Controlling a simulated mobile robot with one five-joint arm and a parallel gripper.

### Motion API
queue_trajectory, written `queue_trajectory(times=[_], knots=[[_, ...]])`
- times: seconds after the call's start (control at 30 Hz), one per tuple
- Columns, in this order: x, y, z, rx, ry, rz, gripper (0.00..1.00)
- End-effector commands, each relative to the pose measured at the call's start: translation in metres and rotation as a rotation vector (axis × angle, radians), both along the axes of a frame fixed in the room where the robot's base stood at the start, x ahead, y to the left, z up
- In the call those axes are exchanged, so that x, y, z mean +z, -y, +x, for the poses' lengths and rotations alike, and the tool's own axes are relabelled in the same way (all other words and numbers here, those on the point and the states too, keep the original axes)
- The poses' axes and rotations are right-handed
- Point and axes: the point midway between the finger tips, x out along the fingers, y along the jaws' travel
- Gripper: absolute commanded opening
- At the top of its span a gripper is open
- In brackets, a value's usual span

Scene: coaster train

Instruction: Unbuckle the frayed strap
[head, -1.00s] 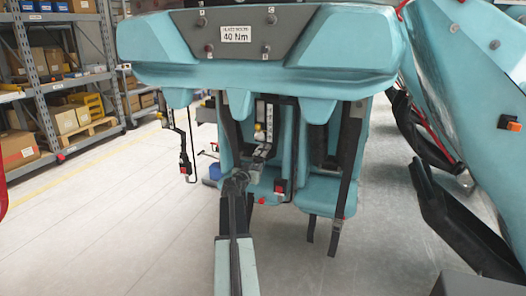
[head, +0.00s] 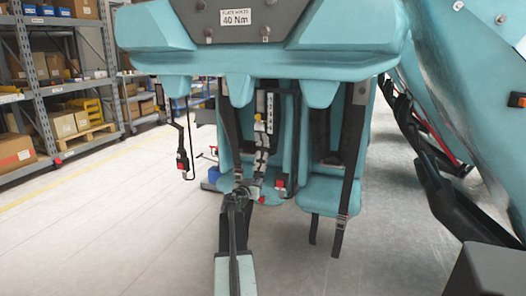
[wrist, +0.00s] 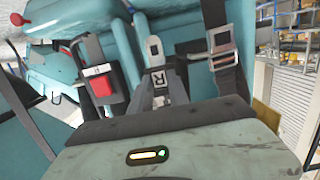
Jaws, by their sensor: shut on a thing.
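A pale metal strap tongue (wrist: 154,46) stands above a dark piece marked R (wrist: 158,78), between my jaws in the wrist view. My gripper (head: 240,194) is shut on this strap end, low in front of the teal seat. In the head view, a worn-looking grey strap (head: 261,160) hangs down to my gripper. A red-and-black buckle (wrist: 102,84) lies left of the held end in the wrist view, apart from it. A red buckle (head: 281,184) also shows right of my gripper in the head view. My jaws partly hide the grip.
A black strap with a metal adjuster (wrist: 222,42) runs just right of my gripper. Another strap (head: 342,205) hangs over the right seat (head: 318,196). A red-ended strap (head: 182,155) hangs at left. Shelving (head: 62,75) stands far left; the left floor is clear.

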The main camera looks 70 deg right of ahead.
Motion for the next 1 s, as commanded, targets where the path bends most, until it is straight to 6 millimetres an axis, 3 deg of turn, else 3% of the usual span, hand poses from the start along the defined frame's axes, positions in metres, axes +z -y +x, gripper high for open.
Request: queue_trajectory(times=[0.03, 0.2, 0.23, 0.3, 0.7, 0.87, 1.0], knots=[[-0.013, 0.000, 0.000, 0.000, 0.000, 0.000, 0.00], [-0.033, 0.000, 0.000, 0.000, 0.000, 0.000, 0.00], [-0.029, 0.000, 0.000, 0.000, 0.000, 0.000, 0.27], [-0.025, 0.000, 0.000, 0.000, 0.000, 0.000, 0.46], [-0.024, -0.005, 0.000, 0.000, 0.000, 0.000, 0.47], [-0.021, -0.027, -0.002, 0.001, -0.001, 0.000, 0.47], [-0.017, -0.056, -0.004, 0.002, -0.001, 0.000, 0.47]])
